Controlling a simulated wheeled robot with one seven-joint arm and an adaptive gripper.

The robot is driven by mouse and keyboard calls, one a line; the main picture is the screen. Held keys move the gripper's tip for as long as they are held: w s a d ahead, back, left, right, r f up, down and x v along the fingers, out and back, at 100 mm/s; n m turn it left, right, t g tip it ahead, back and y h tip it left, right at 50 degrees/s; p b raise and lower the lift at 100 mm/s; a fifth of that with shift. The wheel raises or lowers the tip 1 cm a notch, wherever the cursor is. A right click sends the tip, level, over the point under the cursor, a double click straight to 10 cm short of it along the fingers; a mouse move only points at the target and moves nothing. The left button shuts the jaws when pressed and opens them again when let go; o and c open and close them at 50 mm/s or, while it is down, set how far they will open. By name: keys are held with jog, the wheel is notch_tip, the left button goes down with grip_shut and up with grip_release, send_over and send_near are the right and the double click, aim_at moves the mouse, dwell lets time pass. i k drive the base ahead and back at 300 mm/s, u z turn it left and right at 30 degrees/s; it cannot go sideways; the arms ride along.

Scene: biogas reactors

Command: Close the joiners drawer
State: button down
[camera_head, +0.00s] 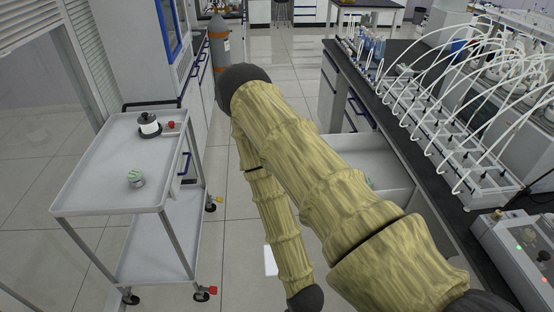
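A white drawer (378,158) stands pulled out from under the dark-topped bench on the right. My arm crosses in front of it and hides its left and near parts, so its front and handle cannot be seen clearly. A small greenish item (369,183) shows inside, partly covered by my arm; I cannot tell what it is. No label on the drawer is readable. My arm reaches up to a dark elbow and folds back down toward the bottom of the view. My gripper is not in view.
A grey two-tier trolley (95,185) on casters stands at left, carrying a black-and-white round device (149,125) and a small metal jar (136,179). The bench (405,112) at right holds a rack with white tubes (440,130).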

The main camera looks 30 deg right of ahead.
aim_at(369, 152)
jog(key=u, duration=0.3)
jog(key=i, duration=0.65)
jog(key=z, duration=0.55)
jog(key=i, duration=0.65)
jog(key=z, duration=0.75)
